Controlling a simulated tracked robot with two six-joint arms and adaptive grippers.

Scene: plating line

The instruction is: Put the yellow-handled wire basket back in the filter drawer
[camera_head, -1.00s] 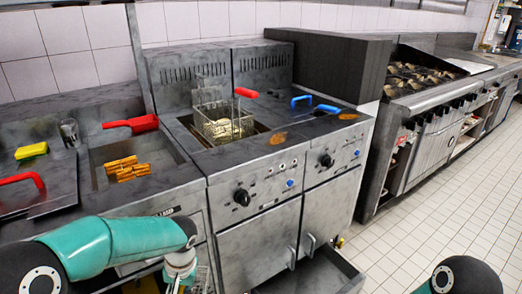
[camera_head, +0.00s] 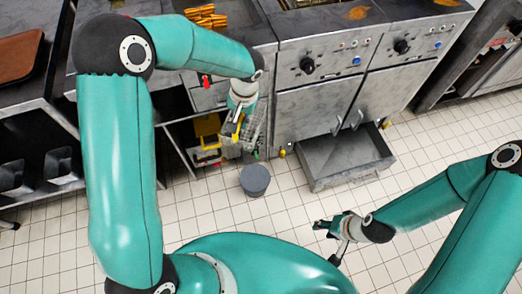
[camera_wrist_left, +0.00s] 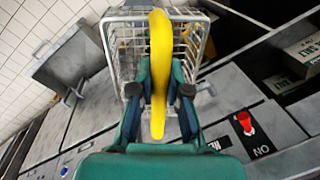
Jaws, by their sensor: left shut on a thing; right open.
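The yellow-handled wire basket (camera_head: 245,130) hangs from my left gripper (camera_head: 237,112), in front of the fryer cabinets and left of the drawer. In the left wrist view, my left gripper (camera_wrist_left: 160,95) is shut on the yellow handle (camera_wrist_left: 160,45), with the wire cage (camera_wrist_left: 118,45) beyond it. The filter drawer (camera_head: 340,160) is pulled out low under the fryer and its visible floor looks empty. It also shows at the left of the left wrist view (camera_wrist_left: 75,50). My right gripper (camera_head: 328,240) is open and empty over the floor, below the drawer in the picture.
An open bay (camera_head: 195,145) left of the basket holds a yellow item. A red knob (camera_wrist_left: 244,122) sits on the panel near the basket. Tiled floor (camera_head: 400,165) right of the drawer is clear.

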